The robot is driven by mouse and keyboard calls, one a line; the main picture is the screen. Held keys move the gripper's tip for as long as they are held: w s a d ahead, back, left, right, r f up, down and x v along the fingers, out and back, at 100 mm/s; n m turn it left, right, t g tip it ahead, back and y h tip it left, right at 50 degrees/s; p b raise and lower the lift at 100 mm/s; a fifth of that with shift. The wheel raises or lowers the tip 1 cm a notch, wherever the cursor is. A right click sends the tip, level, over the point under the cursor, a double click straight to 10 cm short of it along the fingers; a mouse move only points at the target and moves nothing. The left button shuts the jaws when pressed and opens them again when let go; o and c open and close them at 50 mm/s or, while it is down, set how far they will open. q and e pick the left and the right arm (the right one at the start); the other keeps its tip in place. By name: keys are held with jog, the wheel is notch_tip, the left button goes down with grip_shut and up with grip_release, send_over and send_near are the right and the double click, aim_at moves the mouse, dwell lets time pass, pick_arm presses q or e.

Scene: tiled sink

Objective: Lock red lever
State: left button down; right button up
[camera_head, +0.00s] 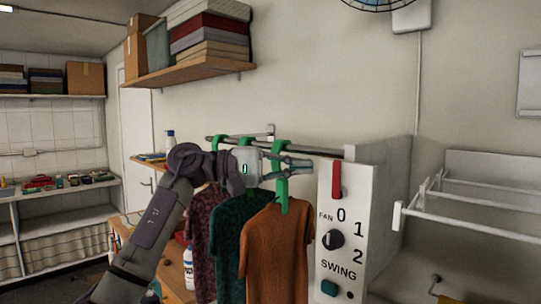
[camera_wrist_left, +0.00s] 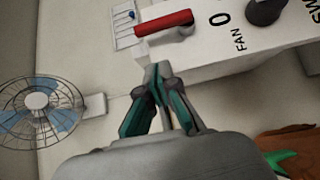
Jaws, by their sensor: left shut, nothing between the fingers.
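The red lever (camera_head: 336,179) stands upright near the top left of a white control panel (camera_head: 342,250). In the left wrist view the red lever (camera_wrist_left: 163,22) lies above my fingertips, with a visible gap between. My left gripper (camera_head: 305,162) is shut and empty, just left of the panel's upper edge in the head view. Its closed fingers also show in the left wrist view (camera_wrist_left: 160,72), pointing toward the panel. My right gripper is in neither view.
A black knob (camera_head: 333,240) and a teal button (camera_head: 328,288) sit lower on the panel. A wall fan (camera_wrist_left: 40,102) is off to the side.

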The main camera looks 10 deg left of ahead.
aim_at(339, 180)
pick_arm(q)
jog(key=shift+s+d+p, duration=0.6)
jog(key=shift+s+d, duration=0.65)
jog(key=shift+d, duration=0.25)
